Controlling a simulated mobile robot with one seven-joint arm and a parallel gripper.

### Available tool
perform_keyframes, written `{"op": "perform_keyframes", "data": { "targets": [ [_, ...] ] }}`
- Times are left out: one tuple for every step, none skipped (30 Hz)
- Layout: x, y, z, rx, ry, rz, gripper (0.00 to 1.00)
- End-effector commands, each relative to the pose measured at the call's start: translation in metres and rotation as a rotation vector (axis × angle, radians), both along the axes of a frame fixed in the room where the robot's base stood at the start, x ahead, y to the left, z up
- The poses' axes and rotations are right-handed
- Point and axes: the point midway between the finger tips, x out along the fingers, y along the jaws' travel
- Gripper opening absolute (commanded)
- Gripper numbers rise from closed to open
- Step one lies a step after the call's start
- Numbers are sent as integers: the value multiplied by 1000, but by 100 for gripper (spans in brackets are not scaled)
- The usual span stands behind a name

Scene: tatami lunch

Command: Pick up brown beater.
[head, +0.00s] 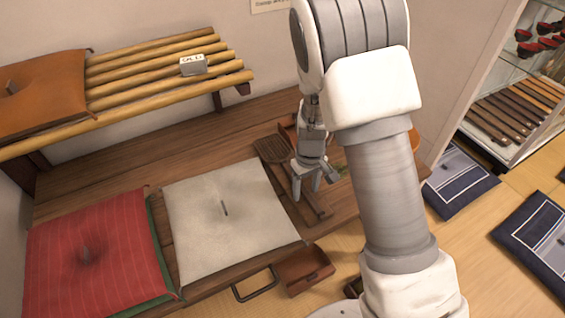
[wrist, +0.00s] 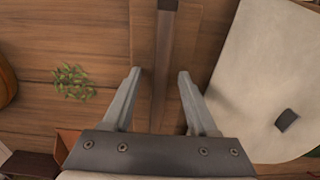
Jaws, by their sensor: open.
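The brown beater (head: 272,149) lies on the wooden bench beside the white cushion, its broad ribbed head to the left of my gripper in the head view. A long, narrow brown strip that looks like its handle (wrist: 163,50) runs up the wrist view between my fingers. My gripper (head: 314,187) is open, pointing down over this strip, with a finger on each side in the wrist view (wrist: 159,76). I cannot tell how high the fingertips are above it. My arm hides part of the bench to the right.
A white cushion (head: 225,215) and a red striped cushion (head: 95,250) lie on the bench. A small green plant (wrist: 73,82) is left of the fingers. A brown box (head: 305,270) stands in front.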

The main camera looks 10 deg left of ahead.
Motion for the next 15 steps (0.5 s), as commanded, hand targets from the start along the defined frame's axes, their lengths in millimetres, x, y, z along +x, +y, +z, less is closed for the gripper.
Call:
{"op": "perform_keyframes", "data": {
  "targets": [
    [0,0,0,0,0,0,59],
    [0,0,0,0,0,0,53],
    [0,0,0,0,0,0,46],
    [0,0,0,0,0,0,41],
    [0,0,0,0,0,0,35],
    [0,0,0,0,0,0,28],
    [0,0,0,0,0,0,23],
    [0,0,1,0,0,0,17],
    [0,0,1,0,0,0,10],
    [0,0,1,0,0,0,5],
    [0,0,1,0,0,0,0],
    [0,0,1,0,0,0,0],
    [0,0,1,0,0,0,0],
    [0,0,1,0,0,0,0],
    [0,0,1,0,0,0,0]
  ]
}}
